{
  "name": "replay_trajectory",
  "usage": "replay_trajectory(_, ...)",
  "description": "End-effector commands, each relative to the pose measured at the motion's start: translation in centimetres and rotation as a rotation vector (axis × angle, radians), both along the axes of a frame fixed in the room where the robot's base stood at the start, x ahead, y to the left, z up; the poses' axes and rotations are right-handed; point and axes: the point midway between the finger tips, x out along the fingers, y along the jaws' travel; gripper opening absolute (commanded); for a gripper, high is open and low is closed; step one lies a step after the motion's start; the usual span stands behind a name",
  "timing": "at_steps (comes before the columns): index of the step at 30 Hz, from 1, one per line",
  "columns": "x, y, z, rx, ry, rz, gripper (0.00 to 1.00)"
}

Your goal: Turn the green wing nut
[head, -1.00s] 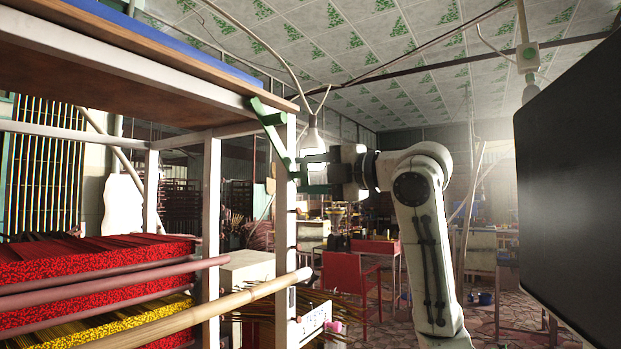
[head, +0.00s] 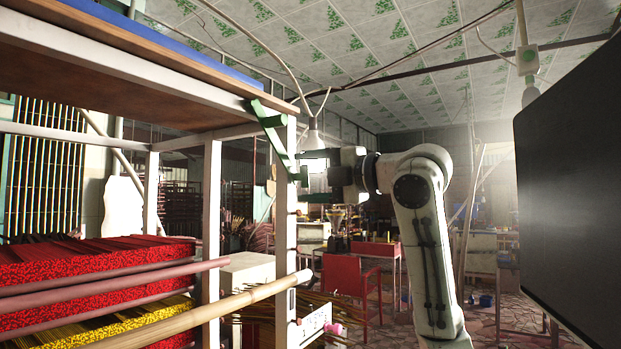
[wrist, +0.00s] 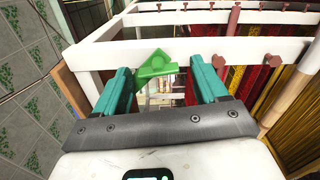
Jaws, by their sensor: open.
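The green wing nut (head: 274,133) is on the near white upright of the shelf rack, just under the top, and slants down to the right in the head view. In the wrist view the wing nut (wrist: 158,66) shows as a bright green angular piece between the teal fingertips. My gripper (head: 304,177) is open just right of the wing nut's lower end, with one finger above the other in the head view. The gripper (wrist: 159,72) holds nothing in the wrist view. I cannot tell whether a finger touches the wing nut.
The white rack upright (head: 287,225) stands close to the fingertips. Red incense bundles (head: 90,258) and a bamboo pole (head: 215,312) lie lower left. A large dark panel (head: 570,190) is at the right. A red chair (head: 352,290) stands farther back.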

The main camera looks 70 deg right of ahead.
Motion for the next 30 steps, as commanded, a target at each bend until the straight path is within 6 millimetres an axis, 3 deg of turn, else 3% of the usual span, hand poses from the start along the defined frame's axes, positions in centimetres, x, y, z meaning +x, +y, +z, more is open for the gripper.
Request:
replay_trajectory(5, -0.7, 0.1, 0.0, 0.0, -0.001, -0.001, 0.72)
replay_trajectory(21, -9.5, 2.2, 0.0, -0.001, -0.001, -0.003, 0.72)
replay_trajectory(30, -10.5, 2.5, 0.0, 0.0, 0.0, 0.0, 0.72)
